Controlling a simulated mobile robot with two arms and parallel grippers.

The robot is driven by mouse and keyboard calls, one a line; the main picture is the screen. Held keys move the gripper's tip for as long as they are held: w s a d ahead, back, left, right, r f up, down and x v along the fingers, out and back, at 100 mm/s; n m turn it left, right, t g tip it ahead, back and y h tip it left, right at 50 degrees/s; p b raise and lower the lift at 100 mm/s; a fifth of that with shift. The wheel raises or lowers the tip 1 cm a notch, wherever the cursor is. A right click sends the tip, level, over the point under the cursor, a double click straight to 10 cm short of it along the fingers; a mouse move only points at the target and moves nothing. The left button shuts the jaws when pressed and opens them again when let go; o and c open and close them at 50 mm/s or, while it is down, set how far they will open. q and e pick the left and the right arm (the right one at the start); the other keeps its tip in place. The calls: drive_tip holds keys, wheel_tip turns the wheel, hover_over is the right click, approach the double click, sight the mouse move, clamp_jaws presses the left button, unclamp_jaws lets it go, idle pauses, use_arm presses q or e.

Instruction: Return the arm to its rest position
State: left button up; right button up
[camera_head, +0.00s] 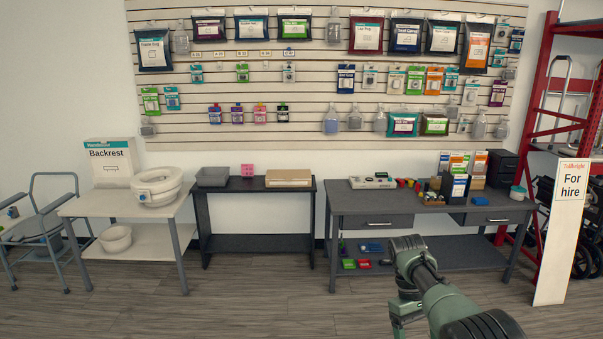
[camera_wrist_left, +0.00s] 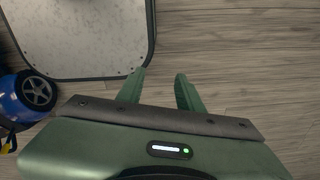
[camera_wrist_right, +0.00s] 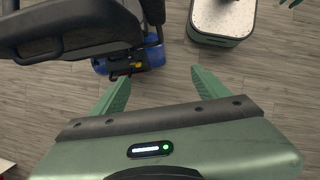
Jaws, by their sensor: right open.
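My right arm comes up from the lower right in the head view and bends in front of the grey desk (camera_head: 360,202). Its gripper is not clearly seen there. In the right wrist view my right gripper (camera_wrist_right: 160,75) has its fingers wide apart, with bare floor between them. A dark seat and blue-bodied scooter (camera_wrist_right: 152,55) lie beyond its fingers at the upper left. My left gripper (camera_wrist_left: 160,75) shows only in the left wrist view. Its fingers are apart by a smaller gap, with nothing between them.
A blue scooter part with a black wheel (camera_wrist_left: 38,92) is left of my left gripper. A white table (camera_head: 90,208), a dark table (camera_head: 255,240) and the desk line the wall. A "For hire" sign (camera_head: 562,240) stands right. The floor at front left is clear.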

drive_tip(key=s+a+f+t, duration=0.1)
drive_tip(key=s+f, duration=0.1)
drive_tip(key=f, duration=0.4)
drive_tip(key=s+a+f+t, duration=0.1)
drive_tip(key=s+a+f, duration=0.1)
drive_tip(key=f, duration=0.4)
drive_tip(key=s+a+f+t, duration=0.25)
drive_tip(key=s+f, duration=0.35)
drive_tip(key=s, duration=0.4)
drive_tip(key=s+r+m+t+y, duration=0.15)
drive_tip(key=s+r, duration=0.35)
drive_tip(key=s, duration=0.5)
drive_tip(key=s+r+t, duration=0.2)
drive_tip(key=s+r, duration=0.3)
drive_tip(key=s, duration=0.4)
wheel_tip(320, 180, down, 32)
drive_tip(key=s+r+b, duration=0.1)
drive_tip(key=s+b, duration=0.2)
drive_tip(key=b, duration=0.2)
use_arm(q)
wheel_tip(320, 180, down, 8)
drive_tip(key=b, duration=0.3)
drive_tip(key=shift+s+d, duration=0.15)
drive_tip(key=shift+s, duration=0.15)
use_arm(e)
drive_tip(key=s+d+f+g, duration=0.2)
drive_tip(key=s+f, duration=1.4)
drive_tip(key=f, duration=0.2)
drive_tip(key=shift+f, duration=0.35)
